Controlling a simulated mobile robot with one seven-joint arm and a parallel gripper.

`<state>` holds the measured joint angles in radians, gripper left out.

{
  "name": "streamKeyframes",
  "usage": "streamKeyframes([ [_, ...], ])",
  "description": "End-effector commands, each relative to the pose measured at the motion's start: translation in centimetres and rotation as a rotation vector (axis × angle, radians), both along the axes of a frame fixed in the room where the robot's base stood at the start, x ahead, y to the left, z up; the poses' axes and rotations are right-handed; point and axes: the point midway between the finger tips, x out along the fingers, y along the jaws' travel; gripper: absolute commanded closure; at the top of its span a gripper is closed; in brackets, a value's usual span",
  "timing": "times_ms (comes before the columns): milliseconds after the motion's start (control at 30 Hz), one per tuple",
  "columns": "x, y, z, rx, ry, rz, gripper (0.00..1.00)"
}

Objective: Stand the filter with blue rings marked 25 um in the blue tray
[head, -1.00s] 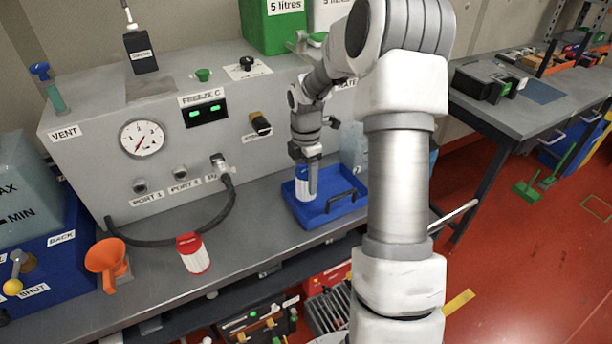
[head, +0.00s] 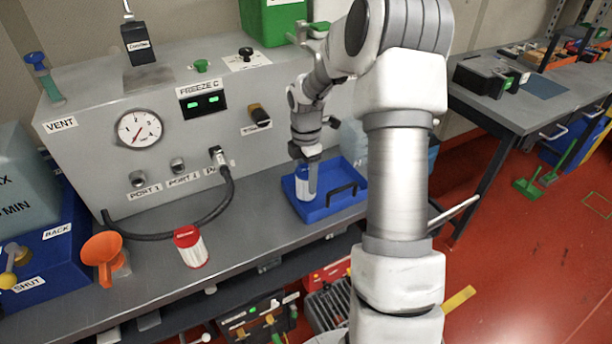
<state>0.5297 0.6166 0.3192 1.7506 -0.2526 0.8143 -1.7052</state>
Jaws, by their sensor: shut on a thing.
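The blue tray (head: 322,209) lies on the grey bench in front of the machine. My gripper (head: 306,180) points down over the left part of the tray, with its fingers around a white filter with blue rings (head: 302,188). The filter is upright and inside the tray's outline. The finger on the right hides part of it, and its 25 um marking is too small to read. I cannot tell whether its base touches the tray floor. A second white filter with red rings (head: 192,247) stands on the bench to the left.
An orange funnel (head: 102,254) stands at the bench's left, near a black hose (head: 190,222). The grey machine with gauge (head: 139,129) rises behind the tray. The tray's dark handle (head: 342,192) is right of the gripper. Bench between red-ringed filter and tray is clear.

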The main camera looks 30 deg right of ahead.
Motion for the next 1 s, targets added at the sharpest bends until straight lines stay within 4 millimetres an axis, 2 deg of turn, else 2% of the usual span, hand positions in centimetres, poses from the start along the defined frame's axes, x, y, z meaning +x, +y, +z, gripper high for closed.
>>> streamKeyframes([
  [300, 0.0, 0.0, -0.7, 0.000, 0.000, 0.000, 1.00],
  [333, 0.0, 0.0, -0.6, 0.000, 0.000, 0.000, 0.26],
  [467, 0.0, 0.0, -0.6, 0.000, 0.000, 0.000, 0.03],
  [500, 0.0, 0.0, -0.6, 0.000, 0.000, 0.000, 0.00],
  [767, 0.0, 0.0, -0.4, 0.000, 0.000, 0.000, 0.00],
  [867, 0.0, -0.1, 0.6, -0.001, -0.001, -0.001, 0.00],
  [1000, 0.1, -0.1, 3.3, -0.002, -0.005, -0.002, 0.00],
])
